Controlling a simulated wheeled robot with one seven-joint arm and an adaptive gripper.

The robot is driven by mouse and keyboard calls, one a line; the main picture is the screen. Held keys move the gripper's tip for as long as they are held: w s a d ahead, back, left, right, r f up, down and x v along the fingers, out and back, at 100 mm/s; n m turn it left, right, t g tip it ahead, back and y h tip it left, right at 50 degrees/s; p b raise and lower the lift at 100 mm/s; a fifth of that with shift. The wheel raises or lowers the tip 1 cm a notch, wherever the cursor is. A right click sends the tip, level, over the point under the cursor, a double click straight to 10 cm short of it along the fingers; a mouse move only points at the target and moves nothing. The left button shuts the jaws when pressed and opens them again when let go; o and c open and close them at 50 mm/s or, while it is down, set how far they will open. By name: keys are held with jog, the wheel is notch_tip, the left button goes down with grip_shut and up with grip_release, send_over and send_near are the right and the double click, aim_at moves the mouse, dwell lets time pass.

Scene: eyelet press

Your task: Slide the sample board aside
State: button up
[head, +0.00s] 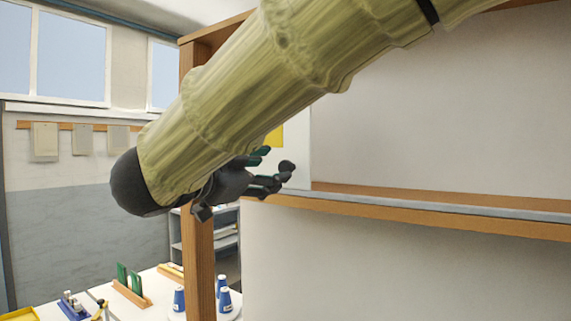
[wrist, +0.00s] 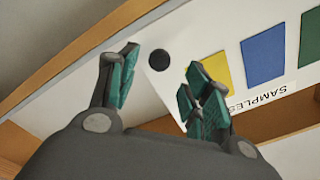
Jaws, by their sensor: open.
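The sample board (wrist: 222,38) is a white panel in the wrist view, with yellow, blue and green swatches, the word SAMPLES and a round black spot (wrist: 159,60); I cannot tell whether the spot is a knob or a hole. In the head view, part of the board (head: 300,133) shows behind my arm, with a bit of yellow. My gripper (wrist: 163,58) is open and empty, with the black spot between its fingertips in the picture. My gripper (head: 276,165) is in front of the board in the head view. No contact can be made out.
A wooden ledge with a grey rail (head: 430,209) runs below the board and on to the right. A wooden post (head: 198,245) stands at the left. Beyond it, a white table holds blue cones (head: 225,300) and green boards (head: 136,283) in a rack.

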aim_at(284, 168)
jog(key=p+x, duration=0.1)
jog(key=x, duration=0.5)
jog(key=shift+w+d+p, duration=0.1)
jog(key=shift+d+p, duration=0.1)
jog(key=shift+p, duration=0.1)
grip_shut()
